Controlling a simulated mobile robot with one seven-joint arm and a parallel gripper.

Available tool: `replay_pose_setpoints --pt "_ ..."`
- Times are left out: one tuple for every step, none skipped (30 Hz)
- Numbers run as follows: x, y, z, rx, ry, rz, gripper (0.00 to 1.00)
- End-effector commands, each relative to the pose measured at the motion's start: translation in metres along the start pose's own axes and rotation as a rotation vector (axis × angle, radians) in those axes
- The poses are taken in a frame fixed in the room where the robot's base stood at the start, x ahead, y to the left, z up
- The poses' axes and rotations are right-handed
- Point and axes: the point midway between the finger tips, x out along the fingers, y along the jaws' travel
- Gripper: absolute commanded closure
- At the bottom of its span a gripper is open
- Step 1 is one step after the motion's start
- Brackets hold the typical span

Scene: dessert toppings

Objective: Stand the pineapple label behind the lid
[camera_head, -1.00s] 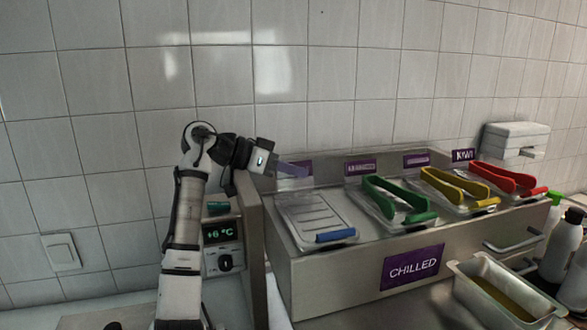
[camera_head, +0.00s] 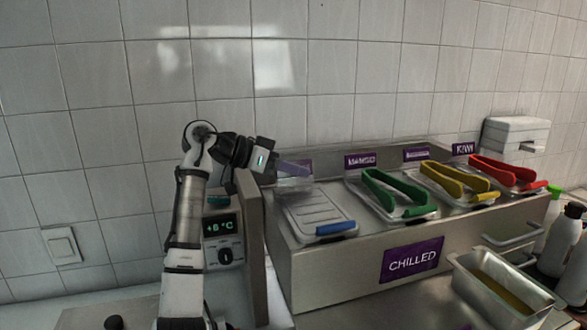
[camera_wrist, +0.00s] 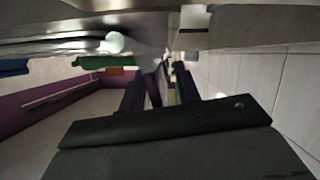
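My gripper (camera_head: 294,168) is at the left end of the chilled counter, above the back edge of the left clear lid (camera_head: 318,214), which has a blue handle.
Green tongs (camera_head: 398,193), yellow tongs (camera_head: 455,181) and red tongs (camera_head: 505,172) lie on lids to the right. A mango label (camera_head: 360,160) and a kiwi label (camera_head: 463,149) stand behind. The tiled wall is close at the back. A metal pan (camera_head: 500,290) stands in front.

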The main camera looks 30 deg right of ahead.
Motion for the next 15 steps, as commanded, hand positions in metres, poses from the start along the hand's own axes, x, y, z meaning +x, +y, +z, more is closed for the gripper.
replay_pose_setpoints --pt "0.000 0.000 0.000 0.000 0.000 0.000 0.67" --pt "0.000 0.000 0.000 0.000 0.000 0.000 0.67" --pt "-0.001 0.000 -0.001 0.000 0.000 0.000 0.67" --pt "-0.001 0.001 -0.003 0.000 0.000 -0.001 0.67" --pt "-0.002 0.001 -0.005 0.001 0.000 -0.001 0.67" --pt "-0.004 0.002 -0.009 0.001 0.000 -0.001 0.67" --pt "-0.006 0.003 -0.013 0.002 0.000 -0.002 0.67" --pt "-0.009 0.002 -0.010 0.001 0.002 -0.002 0.67" --pt "-0.015 0.001 -0.007 0.001 0.002 -0.002 0.67" --pt "-0.021 0.001 -0.007 0.001 0.003 -0.003 0.67" --pt "-0.028 0.001 -0.007 0.001 0.002 -0.002 0.67" --pt "-0.037 0.001 -0.007 0.001 0.003 -0.003 0.67" --pt "-0.044 0.001 -0.007 0.000 0.002 -0.003 0.67" --pt "-0.051 0.001 -0.007 0.001 0.003 -0.003 0.67" --pt "-0.061 0.001 -0.007 0.000 0.002 -0.003 0.67"
